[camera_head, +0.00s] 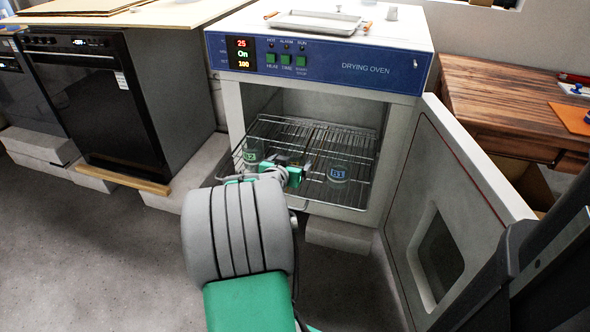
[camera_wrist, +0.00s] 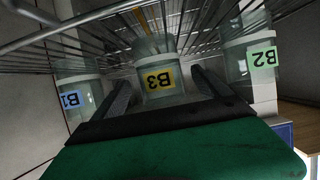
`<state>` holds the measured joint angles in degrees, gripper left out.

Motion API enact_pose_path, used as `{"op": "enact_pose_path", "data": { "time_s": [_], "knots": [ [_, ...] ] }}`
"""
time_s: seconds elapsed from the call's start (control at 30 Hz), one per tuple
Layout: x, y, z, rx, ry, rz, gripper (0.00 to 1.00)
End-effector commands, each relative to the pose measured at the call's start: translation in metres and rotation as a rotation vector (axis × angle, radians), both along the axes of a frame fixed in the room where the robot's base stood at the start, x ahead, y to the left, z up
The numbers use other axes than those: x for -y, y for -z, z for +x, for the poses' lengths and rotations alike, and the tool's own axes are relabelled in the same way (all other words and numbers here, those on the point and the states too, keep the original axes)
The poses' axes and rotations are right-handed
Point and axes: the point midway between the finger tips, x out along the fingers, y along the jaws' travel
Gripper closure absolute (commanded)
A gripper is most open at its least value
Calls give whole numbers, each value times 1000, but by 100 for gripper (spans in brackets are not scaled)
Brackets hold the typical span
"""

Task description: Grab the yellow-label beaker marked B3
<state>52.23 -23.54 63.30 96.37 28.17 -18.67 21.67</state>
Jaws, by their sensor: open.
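The beaker B3, clear with a yellow label, shows in the wrist view (camera_wrist: 160,78). It is between the two fingers of my gripper (camera_wrist: 163,88), which are spread on either side of it with visible gaps. In the head view my gripper (camera_head: 298,174) is inside the drying oven, over the wire rack (camera_head: 312,190), and B3 cannot be made out clearly behind it. The blue-label beaker B1 (camera_head: 338,172) stands to its right, and the green-label beaker B2 (camera_head: 251,152) to its left. The wrist view shows B1 (camera_wrist: 78,98) left and B2 (camera_wrist: 260,60) right.
The drying oven (camera_head: 318,66) has its door (camera_head: 450,200) swung open to the right. The oven's side walls bound the space around the rack. A metal tray (camera_head: 316,22) lies on top of the oven. A wooden table (camera_head: 510,105) stands at the right.

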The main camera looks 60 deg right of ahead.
Motion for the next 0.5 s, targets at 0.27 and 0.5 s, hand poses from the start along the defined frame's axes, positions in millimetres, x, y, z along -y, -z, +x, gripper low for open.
{"op": "enact_pose_path", "data": {
  "time_s": [0.27,0.5],
  "knots": [
    [34,15,5,-1,0,2,13],
    [33,14,5,-2,-2,2,20]
  ]
}}
